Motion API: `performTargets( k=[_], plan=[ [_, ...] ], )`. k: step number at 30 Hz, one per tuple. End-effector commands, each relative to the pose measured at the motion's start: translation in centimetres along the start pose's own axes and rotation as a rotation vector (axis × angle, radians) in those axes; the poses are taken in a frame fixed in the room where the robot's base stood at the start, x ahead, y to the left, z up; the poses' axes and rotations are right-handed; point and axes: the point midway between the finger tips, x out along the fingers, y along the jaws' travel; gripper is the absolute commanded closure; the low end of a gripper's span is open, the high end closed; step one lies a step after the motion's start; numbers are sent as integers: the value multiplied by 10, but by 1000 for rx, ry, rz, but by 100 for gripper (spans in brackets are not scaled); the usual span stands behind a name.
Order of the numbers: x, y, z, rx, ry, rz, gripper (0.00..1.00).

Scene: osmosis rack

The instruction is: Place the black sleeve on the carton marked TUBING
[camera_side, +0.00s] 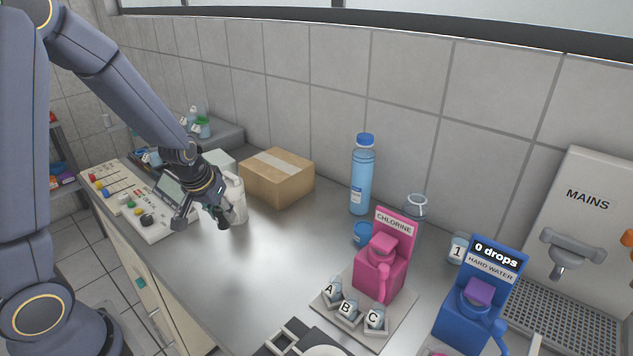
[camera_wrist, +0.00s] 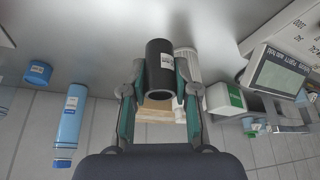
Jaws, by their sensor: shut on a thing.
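My gripper (camera_wrist: 160,90) is shut on the black sleeve (camera_wrist: 160,68), a hollow dark tube whose open end faces the wrist camera. In the side view the sleeve (camera_side: 223,219) shows as a small dark shape at the fingertips, mostly hidden by my gripper (camera_side: 212,212). A brown cardboard carton (camera_side: 285,183) with a pale tape strip stands on the bench against the wall, to the right of and apart from my gripper. In the wrist view the carton (camera_wrist: 150,113) is partly hidden behind the fingers. I cannot read a TUBING mark on it.
A white ribbed cylinder (camera_side: 238,200) stands right beside my gripper. A control panel (camera_side: 135,207) lies to the left. A blue bottle (camera_side: 361,180), a pink CHLORINE dispenser (camera_side: 381,270) and a blue HARD WATER dispenser (camera_side: 475,310) stand right. The bench between is clear.

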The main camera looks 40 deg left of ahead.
Motion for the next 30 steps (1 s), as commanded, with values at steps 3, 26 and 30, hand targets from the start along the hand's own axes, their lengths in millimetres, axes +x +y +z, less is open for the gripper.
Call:
performTargets(
  k=[3,26,30],
  plan=[
    [-9,1,0,-18,1,-7,89],
    [-74,-7,-162,-152,-5,-66,89],
    [-43,-2,-189,-150,-5,-66,89]
  ],
)
